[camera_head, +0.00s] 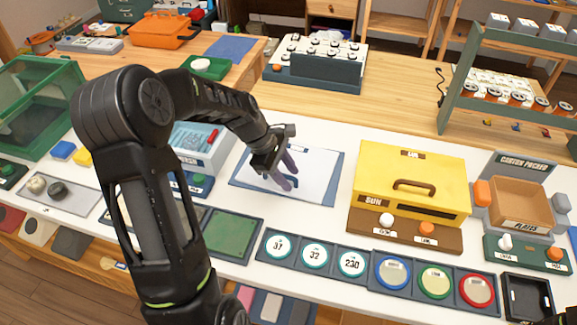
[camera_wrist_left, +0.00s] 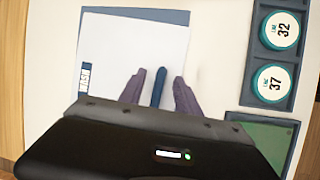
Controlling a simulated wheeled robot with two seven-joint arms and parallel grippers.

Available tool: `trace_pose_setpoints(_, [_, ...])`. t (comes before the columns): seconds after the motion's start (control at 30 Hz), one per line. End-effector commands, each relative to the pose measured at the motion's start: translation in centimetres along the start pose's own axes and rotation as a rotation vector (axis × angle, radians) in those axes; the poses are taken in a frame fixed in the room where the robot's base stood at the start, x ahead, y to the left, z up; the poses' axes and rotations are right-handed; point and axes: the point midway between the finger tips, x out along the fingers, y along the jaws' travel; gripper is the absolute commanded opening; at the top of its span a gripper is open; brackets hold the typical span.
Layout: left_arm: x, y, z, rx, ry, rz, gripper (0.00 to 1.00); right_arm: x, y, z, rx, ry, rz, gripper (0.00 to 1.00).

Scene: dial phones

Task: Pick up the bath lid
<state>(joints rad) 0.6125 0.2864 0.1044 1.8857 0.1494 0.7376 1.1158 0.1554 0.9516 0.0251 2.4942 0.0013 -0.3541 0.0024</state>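A flat white lid (camera_head: 318,178) with a blue handle lies on a blue-grey mat (camera_head: 333,157) in the middle of the white table. In the left wrist view the white lid (camera_wrist_left: 125,45) carries a small label at its left edge, too small to read surely. My left gripper (camera_head: 288,176) is over the lid, fingers pointing down at the handle. In the left wrist view the blue handle (camera_wrist_left: 159,88) stands between the two purple-grey fingers of my left gripper (camera_wrist_left: 160,82), with a gap on both sides.
A yellow SUN box (camera_head: 412,170) stands right of the lid. A light blue tray (camera_head: 197,140) is close on the left. Round numbered dials (camera_head: 315,255) and a green panel (camera_head: 233,236) lie in front.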

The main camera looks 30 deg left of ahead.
Motion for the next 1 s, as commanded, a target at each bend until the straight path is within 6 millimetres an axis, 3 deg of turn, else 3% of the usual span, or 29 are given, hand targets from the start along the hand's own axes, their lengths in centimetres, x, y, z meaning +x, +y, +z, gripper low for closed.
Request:
trace_pose_setpoints(0.07, [-0.01, 0.01, 0.0, 0.0, 0.0, 0.0, 0.39, 0.0, 0.0, 0.0, 0.0, 0.0, 0.0, 0.36])
trace_pose_setpoints(0.53, [-0.02, 0.01, 0.0, 0.0, 0.0, 0.0, 0.01, 0.0, 0.0, 0.0, 0.0, 0.0, 0.0, 0.36])
trace_pose_setpoints(1.0, [-0.02, 0.01, 0.0, 0.0, 0.0, 0.0, 0.0, 0.0, -0.01, 0.0, 0.0, 0.0, 0.0, 0.36])
